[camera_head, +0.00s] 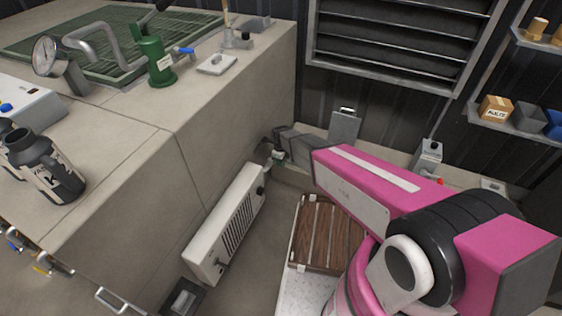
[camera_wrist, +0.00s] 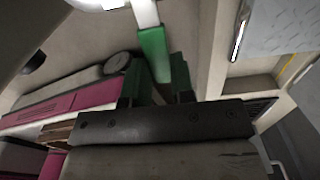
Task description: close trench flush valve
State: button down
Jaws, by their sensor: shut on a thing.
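My gripper (camera_wrist: 157,82) shows in the wrist view with its fingers closed around a green-and-white bar (camera_wrist: 152,50), which looks like a valve lever. The bar's white part runs up to the top edge of the wrist view. In the head view my gripper (camera_head: 277,143) is low in the gap by the right end of the concrete block, close to the wall. The valve's body and pipe are too small and hidden there to make out, so I cannot tell the lever's angle.
The concrete block (camera_head: 215,115) stands left of my arm. A white heater-like unit (camera_head: 227,222) stands against its side, below my gripper. A wooden slatted board (camera_head: 328,235) lies under my arm. A louvred vent (camera_head: 395,40) and shelves (camera_head: 515,118) are at the back right.

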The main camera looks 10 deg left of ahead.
jog(key=c, duration=1)
grip_release()
jog(key=shift+o, duration=0.2)
notch_tip(320, 180, up, 11)
jog(key=shift+f, duration=0.1)
jog(key=s+d+r+n, duration=0.3)
jog(key=d+n, duration=0.3)
jog(key=d, duration=0.7)
jog(key=s+d+r+n, duration=0.4)
jog(key=d+r+n, duration=0.2)
jog(key=d, duration=0.6)
jog(key=s+d+r+n, duration=0.3)
jog(key=d+r+n, duration=0.2)
jog(key=d, duration=0.8)
jog(key=n, duration=0.3)
jog(key=shift+s+d+r, duration=0.15)
jog(key=shift+d+r, duration=0.1)
jog(key=shift+d, duration=0.05)
